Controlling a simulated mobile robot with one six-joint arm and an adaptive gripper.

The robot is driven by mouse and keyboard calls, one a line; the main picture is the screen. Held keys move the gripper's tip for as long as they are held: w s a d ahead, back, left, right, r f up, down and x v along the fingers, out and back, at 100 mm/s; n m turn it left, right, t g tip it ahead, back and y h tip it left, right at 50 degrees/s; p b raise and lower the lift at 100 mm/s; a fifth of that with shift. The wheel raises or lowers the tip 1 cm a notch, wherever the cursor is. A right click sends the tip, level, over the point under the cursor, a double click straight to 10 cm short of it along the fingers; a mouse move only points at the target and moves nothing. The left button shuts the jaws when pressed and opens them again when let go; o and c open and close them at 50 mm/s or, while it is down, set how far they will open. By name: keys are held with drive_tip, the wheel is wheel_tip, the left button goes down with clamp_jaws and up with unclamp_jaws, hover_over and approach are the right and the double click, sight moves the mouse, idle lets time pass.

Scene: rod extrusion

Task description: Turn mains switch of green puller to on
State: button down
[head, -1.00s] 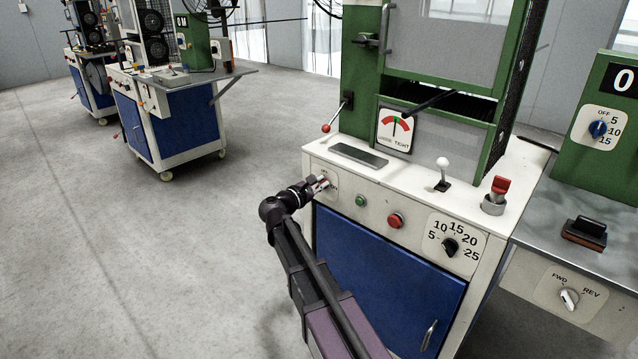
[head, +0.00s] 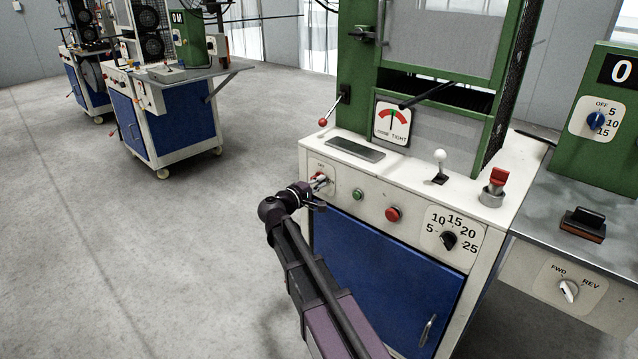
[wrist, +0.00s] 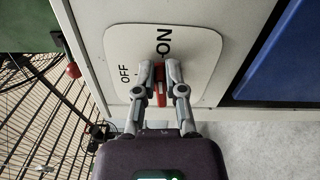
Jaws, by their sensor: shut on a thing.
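The green puller (head: 358,80) is a green-framed machine on a white cabinet. Its mains switch is a red handle on a pale plate (head: 332,172) at the left end of the front panel. In the wrist view the plate (wrist: 190,40) shows the words OFF and ON, turned sideways. The red handle (wrist: 160,92) sits between my fingertips, its upper part pointing roughly toward ON. My gripper (wrist: 159,78) is shut on the handle. In the head view my gripper (head: 321,183) reaches the plate from the left; the fingers partly hide the handle.
A green button (head: 357,195), a red button (head: 393,214) and a speed dial (head: 449,241) lie right of the switch. A red-knobbed lever (head: 323,122) stands above it. Open floor (head: 60,250) lies to the left. Another machine (head: 180,110) stands further back.

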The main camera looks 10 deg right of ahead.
drive_tip(key=shift+w+d+m, duration=0.1)
drive_tip(key=shift+w+m, duration=0.1)
drive_tip(key=shift+m, duration=0.4)
drive_tip(key=c, duration=0.8)
unclamp_jaws()
drive_tip(key=shift+o, duration=0.4)
drive_tip(key=shift+f, duration=0.1)
drive_tip(key=shift+s, duration=0.1)
drive_tip(key=v, duration=1.2)
